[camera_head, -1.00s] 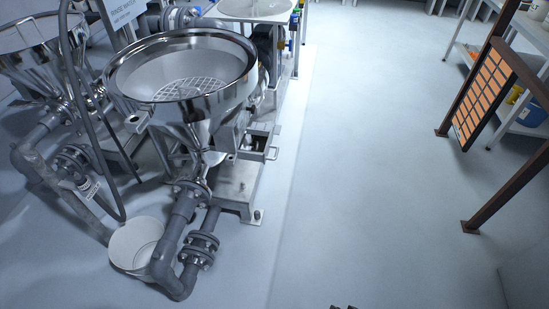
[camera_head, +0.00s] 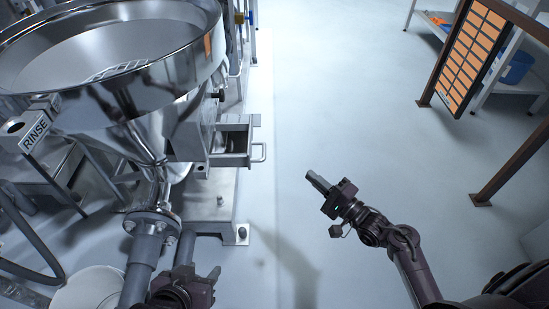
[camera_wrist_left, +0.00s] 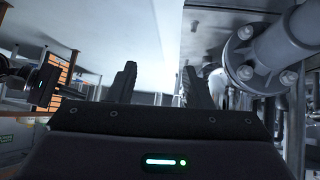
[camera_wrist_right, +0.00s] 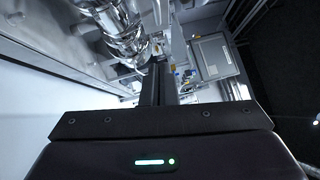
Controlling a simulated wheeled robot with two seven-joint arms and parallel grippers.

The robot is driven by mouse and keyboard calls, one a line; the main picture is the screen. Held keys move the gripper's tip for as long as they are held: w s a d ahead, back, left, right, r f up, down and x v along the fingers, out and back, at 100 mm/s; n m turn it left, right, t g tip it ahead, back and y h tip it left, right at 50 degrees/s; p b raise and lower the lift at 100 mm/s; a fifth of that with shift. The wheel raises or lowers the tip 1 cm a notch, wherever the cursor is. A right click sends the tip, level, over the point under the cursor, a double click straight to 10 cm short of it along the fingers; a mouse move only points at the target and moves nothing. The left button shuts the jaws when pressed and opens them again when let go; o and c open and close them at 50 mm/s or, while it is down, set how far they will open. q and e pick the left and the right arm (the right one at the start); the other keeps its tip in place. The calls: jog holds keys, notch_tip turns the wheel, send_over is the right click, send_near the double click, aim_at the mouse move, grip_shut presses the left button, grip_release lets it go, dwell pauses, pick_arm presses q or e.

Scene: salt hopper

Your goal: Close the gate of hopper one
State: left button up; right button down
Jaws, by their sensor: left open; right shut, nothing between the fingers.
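The shiny steel hopper (camera_head: 150,85) fills the upper left of the head view. I cannot tell for sure which part is the gate, or which hopper number this is. My left gripper (camera_head: 213,274) is open and empty, low beside the grey flanged pipe, its fingers also seen in the left wrist view (camera_wrist_left: 157,82). My right gripper (camera_head: 311,175) is shut and empty, right of the handle and apart from it.
A grey flanged pipe (camera_head: 140,268) drops from the hopper, close to my left gripper; its flange fills the right of the left wrist view (camera_wrist_left: 240,58). A white bucket (camera_head: 85,290) stands lower left. A RINSE sign (camera_head: 35,131) is at left. Open floor (camera_head: 340,110) lies to the right.

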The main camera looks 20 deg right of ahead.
aim_at(251, 162)
pick_arm(q)
jog(key=w+r+t+h+b, duration=0.1)
jog(key=w+r+t, duration=0.3)
jog(key=r, duration=0.6)
jog(key=w+r+t+h+b, duration=0.2)
jog(key=r+t, duration=0.5)
jog(key=r, duration=0.4)
jog(key=shift+w+d+r+t+h, duration=0.3)
jog(key=shift+w+d+h, duration=0.25)
jog(key=shift+w, duration=0.45)
pick_arm(e)
jog(key=w+a+r, duration=0.1)
jog(key=w+a, duration=0.7)
jog(key=shift+w+r, duration=0.35)
jog(key=shift+r, duration=0.05)
pick_arm(q)
jog(key=shift+a+f, duration=0.1)
